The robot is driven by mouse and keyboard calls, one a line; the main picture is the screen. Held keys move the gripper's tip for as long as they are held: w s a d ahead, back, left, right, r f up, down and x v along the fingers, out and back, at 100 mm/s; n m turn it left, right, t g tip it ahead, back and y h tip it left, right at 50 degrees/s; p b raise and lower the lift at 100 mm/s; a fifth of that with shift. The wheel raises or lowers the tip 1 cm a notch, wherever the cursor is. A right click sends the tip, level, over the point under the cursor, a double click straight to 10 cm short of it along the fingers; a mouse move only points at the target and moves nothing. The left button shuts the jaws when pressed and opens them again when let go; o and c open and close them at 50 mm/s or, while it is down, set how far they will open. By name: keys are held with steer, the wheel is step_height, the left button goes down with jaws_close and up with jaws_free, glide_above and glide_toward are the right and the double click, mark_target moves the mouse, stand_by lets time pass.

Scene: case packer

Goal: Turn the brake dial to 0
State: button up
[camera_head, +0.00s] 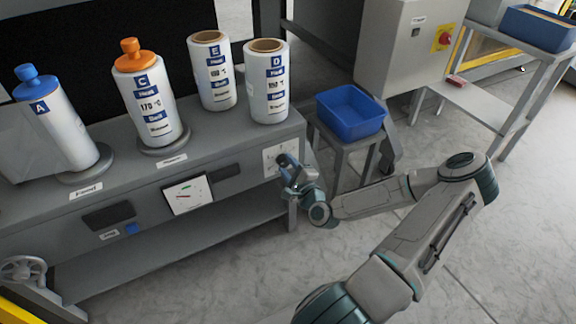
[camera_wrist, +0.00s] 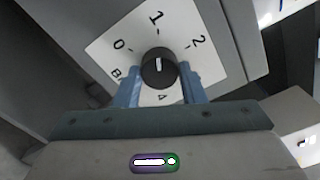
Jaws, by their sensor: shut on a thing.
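The brake dial (camera_wrist: 158,70) is a round black knob with a white pointer mark. It sits on a white plate (camera_wrist: 105,42) marked 0, 1 and 2, with more lettering partly hidden below. The pointer mark points up in the wrist view, roughly toward the 1. My gripper (camera_wrist: 160,82) has its two blue fingers on either side of the knob and is shut on it. In the head view the plate (camera_head: 270,155) is at the right end of the bench front, and my gripper (camera_head: 287,165) covers the dial there.
The grey bench (camera_head: 225,150) carries several labelled rolls, some with orange or blue tops. A gauge panel (camera_head: 187,196) is left of the dial plate. A blue bin (camera_head: 350,112) stands on a small stand just right of the bench. Open floor lies in front.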

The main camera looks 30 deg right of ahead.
steer(key=n, duration=0.5)
steer(key=shift+d+n, duration=0.1)
steer(key=shift+n, duration=0.2)
steer(key=n, duration=0.5)
steer(key=shift+r+n+b, duration=0.1)
steer(key=shift+n+b, duration=0.2)
steer(key=shift+n, duration=0.1)
steer(key=o, duration=1)
steer(key=shift+s, duration=0.1)
steer(key=s+p, duration=0.1)
steer(key=s, duration=0.6)
steer(key=s+p, duration=0.1)
steer(key=s, duration=0.5)
steer(key=shift+s+d, duration=0.2)
steer(key=shift+s, duration=0.15)
